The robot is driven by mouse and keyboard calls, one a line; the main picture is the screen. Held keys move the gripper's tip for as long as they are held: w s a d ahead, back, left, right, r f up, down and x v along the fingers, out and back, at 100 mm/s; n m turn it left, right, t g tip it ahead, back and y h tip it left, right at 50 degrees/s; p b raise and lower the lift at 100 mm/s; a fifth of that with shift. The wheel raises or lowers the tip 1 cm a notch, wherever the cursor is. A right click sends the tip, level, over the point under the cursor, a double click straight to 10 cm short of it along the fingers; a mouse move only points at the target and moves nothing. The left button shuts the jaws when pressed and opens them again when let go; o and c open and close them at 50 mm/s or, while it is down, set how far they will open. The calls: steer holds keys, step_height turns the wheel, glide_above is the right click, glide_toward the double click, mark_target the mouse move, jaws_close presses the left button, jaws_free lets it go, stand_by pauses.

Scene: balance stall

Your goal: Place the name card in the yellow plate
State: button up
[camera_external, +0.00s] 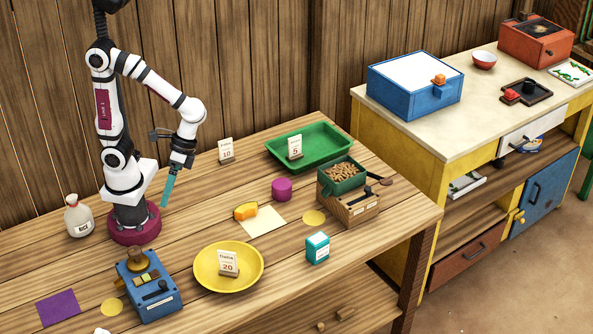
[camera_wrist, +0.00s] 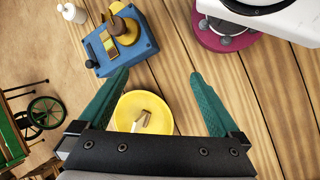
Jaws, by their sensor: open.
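A white card marked 20 (camera_external: 228,263) stands in the yellow plate (camera_external: 254,277) at the front of the wooden table. The plate (camera_wrist: 161,108) also shows in the wrist view between my fingers, with the card (camera_wrist: 141,121) in it seen from above. A second card, marked 10 (camera_external: 226,150), stands on the table near the back wall. A third, marked 5 (camera_external: 295,147), stands in the green tray (camera_external: 328,143). My gripper (camera_external: 168,190) is open and empty, raised above the table beside my base, apart from the plate and every card. It also shows in the wrist view (camera_wrist: 158,79).
A blue scale-like device (camera_external: 150,292) stands left of the plate. A teal box (camera_external: 317,248), purple cylinder (camera_external: 281,190), cheese-like wedge (camera_external: 245,211), and wooden box with a filled green pan (camera_external: 347,205) stand to the right. A white bottle (camera_external: 78,217) is at left.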

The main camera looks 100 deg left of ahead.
steer(key=s+a+r+m+t+y, duration=0.2)
steer(key=a+m+y, duration=0.4)
steer(key=a, duration=0.3)
steer(key=shift+s+m+t, duration=0.7)
steer(key=shift+s+m, duration=0.2)
steer(key=shift+s, duration=0.3)
